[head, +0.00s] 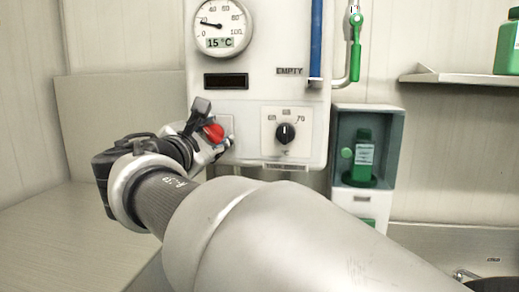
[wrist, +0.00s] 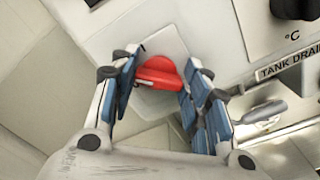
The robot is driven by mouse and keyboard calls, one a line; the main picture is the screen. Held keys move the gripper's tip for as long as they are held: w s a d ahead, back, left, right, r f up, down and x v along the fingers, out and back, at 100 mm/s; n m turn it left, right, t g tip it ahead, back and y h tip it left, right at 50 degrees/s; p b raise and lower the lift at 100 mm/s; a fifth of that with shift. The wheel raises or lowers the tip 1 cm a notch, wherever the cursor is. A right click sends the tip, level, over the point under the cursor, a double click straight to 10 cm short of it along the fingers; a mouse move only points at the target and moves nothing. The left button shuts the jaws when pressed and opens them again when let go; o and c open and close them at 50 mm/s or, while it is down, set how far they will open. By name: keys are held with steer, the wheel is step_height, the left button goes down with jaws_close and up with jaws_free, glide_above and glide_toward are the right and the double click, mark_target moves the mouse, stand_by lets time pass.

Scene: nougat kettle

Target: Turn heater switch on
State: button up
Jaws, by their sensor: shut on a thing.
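The heater switch is a red rotary knob (head: 214,132) on a pale square plate at the lower left of the white control panel (head: 257,130). In the wrist view the red knob (wrist: 160,73) sits on its light plate (wrist: 168,40), between my two blue-padded fingers. My gripper (head: 208,131) reaches the knob from the left and is shut on it, one finger on each side; it also shows in the wrist view (wrist: 161,72). The knob's grip bar lies across the gap between the fingers. Its exact setting on the plate cannot be read.
A black temperature dial (head: 285,133) is right of the knob. Above are a gauge (head: 221,26) reading 15 °C and a dark display (head: 226,81). A green bottle (head: 363,158) stands in a dispenser on the right. A drain tap (wrist: 264,112) is near my right finger.

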steer(key=m+b, duration=0.2)
steer(key=m, duration=0.1)
steer(key=m+b, duration=0.1)
steer(key=b, duration=0.1)
steer(key=shift+d+f+m, duration=0.1)
steer(key=shift+f+m, duration=0.15)
steer(key=shift+m, duration=0.15)
steer(key=shift+m+b, duration=1.9)
steer(key=shift+m, duration=0.3)
steer(key=shift+r, duration=0.1)
steer(key=o, duration=1.1)
steer(key=shift+c, duration=0.2)
steer(key=s+a, duration=0.1)
steer(key=s, duration=0.6)
steer(key=shift+s, duration=0.25)
